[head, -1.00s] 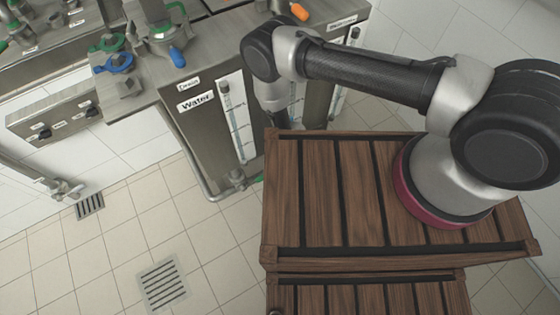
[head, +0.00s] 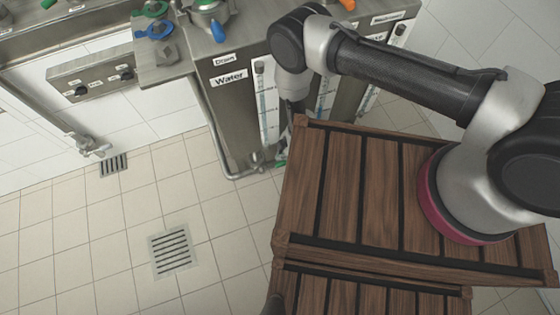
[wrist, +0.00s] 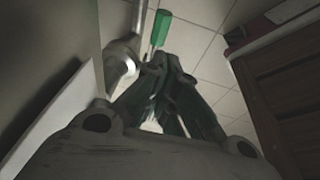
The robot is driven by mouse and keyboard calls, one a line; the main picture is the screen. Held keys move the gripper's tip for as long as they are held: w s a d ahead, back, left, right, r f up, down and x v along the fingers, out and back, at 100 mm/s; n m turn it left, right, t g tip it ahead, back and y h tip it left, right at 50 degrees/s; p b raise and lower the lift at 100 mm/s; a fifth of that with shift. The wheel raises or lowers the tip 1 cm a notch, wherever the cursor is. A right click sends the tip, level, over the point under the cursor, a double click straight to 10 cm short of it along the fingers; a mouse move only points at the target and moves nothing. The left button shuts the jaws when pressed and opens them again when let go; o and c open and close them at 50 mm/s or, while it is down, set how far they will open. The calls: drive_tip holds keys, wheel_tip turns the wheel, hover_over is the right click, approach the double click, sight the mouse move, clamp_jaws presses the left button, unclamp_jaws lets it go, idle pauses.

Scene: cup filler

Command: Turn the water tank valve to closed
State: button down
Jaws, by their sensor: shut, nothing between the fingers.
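The steel tank labelled "Water" (head: 229,77) stands at the upper middle of the head view. A bottom pipe fitting (head: 256,162) sits at its foot, with a bit of green handle (head: 281,161) beside it. In the wrist view this green handle (wrist: 161,28) points up in the picture, next to a metal pipe (wrist: 122,62). My gripper (wrist: 166,68) is shut and empty, with its fingertips just below the green handle in the picture. I cannot tell if they touch. In the head view my arm reaches down in front of the tank, and the fingers are hard to make out.
My arm's base stands on a slatted wooden crate (head: 330,190), whose edge lies close to the gripper. A blue lever (head: 218,31) sits above the tank. Floor drains (head: 172,252) lie in the open tiled floor at left.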

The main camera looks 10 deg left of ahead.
hover_over(279, 165)
drive_tip(key=f, duration=0.6)
drive_tip(key=shift+s+d+f, duration=0.1)
drive_tip(key=shift+d+f, duration=0.1)
drive_tip(key=shift+d, duration=0.05)
drive_tip(key=shift+w+a+f, duration=0.15)
drive_tip(key=shift+w+f, duration=0.05)
drive_tip(key=shift+f, duration=0.55)
drive_tip(key=shift+d+f, duration=0.3)
drive_tip(key=shift+f, duration=0.3)
